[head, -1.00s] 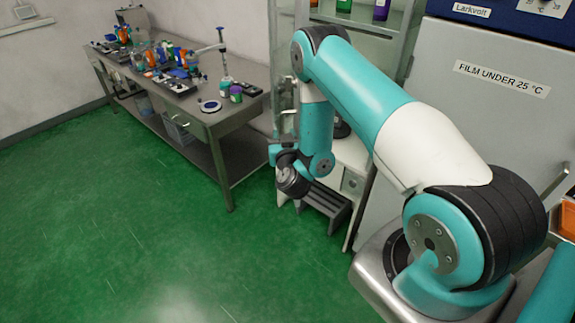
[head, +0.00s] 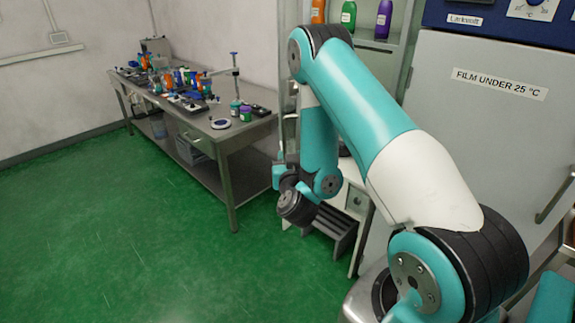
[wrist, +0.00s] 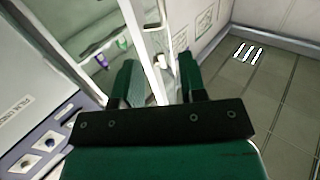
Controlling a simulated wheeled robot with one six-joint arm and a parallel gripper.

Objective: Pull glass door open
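The glass-fronted cabinet (head: 407,45) stands behind my arm in the head view, with bottles on its shelf. In the wrist view the pale door frame (wrist: 136,35) of the glass door runs up from between my fingers. My gripper (wrist: 157,60) has two dark green fingers spread apart, with a clear gap between them. A small pale piece, perhaps the handle (wrist: 160,61), shows in that gap; I cannot tell whether a finger touches it. The fingers are not clearly visible in the head view, where my arm covers part of the cabinet.
A grey cabinet labelled "FILM UNDER 25 °C" (head: 470,130) stands close on the right, with a bar handle (head: 556,190). A metal workbench (head: 215,125) full of small items is at the left. A grey step stool (head: 335,230) sits below my arm. The green floor at left is clear.

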